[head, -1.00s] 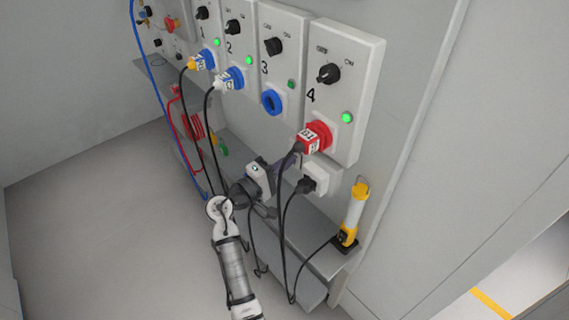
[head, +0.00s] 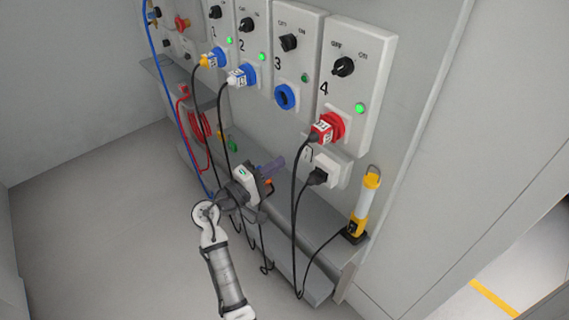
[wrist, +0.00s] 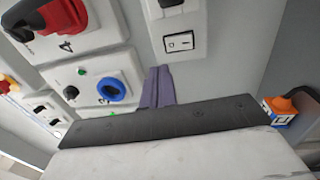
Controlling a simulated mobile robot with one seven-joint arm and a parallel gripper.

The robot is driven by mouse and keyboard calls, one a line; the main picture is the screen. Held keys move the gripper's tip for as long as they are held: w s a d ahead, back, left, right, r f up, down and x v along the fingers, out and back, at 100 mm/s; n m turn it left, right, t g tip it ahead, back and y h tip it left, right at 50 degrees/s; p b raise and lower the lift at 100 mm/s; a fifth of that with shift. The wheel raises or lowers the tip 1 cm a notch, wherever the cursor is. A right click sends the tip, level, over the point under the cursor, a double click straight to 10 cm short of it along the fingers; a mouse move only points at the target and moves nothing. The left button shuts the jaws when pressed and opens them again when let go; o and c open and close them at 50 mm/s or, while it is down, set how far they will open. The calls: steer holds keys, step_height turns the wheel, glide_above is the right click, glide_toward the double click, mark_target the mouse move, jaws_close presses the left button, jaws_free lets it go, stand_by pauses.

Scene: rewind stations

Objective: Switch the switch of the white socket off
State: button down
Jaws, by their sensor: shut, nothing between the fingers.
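The white socket (head: 341,173) is on the wall unit below station 4, with a black plug (head: 318,177) in it. In the wrist view the white socket (wrist: 194,21) is above my fingers, the plug at the top edge. Its switch (wrist: 180,42) is a white rocker in a dark frame; which side is pressed is too small to tell. My gripper (head: 276,166) is left of the socket and apart from it. Its purple fingers (wrist: 158,86) are together and empty, pointing toward the wall.
The red plug (head: 324,131) sits in station 4 just above the socket, and its black cable hangs between my gripper and the socket. The blue socket (head: 286,96) of station 3 is empty. A grey ledge (head: 315,235) lies below, with a yellow lamp (head: 365,203) at right.

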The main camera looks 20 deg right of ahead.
steer(key=v, duration=0.6)
steer(key=shift+r+b, duration=0.45)
steer(key=shift+r, duration=0.2)
steer(key=shift+s+a, duration=0.1)
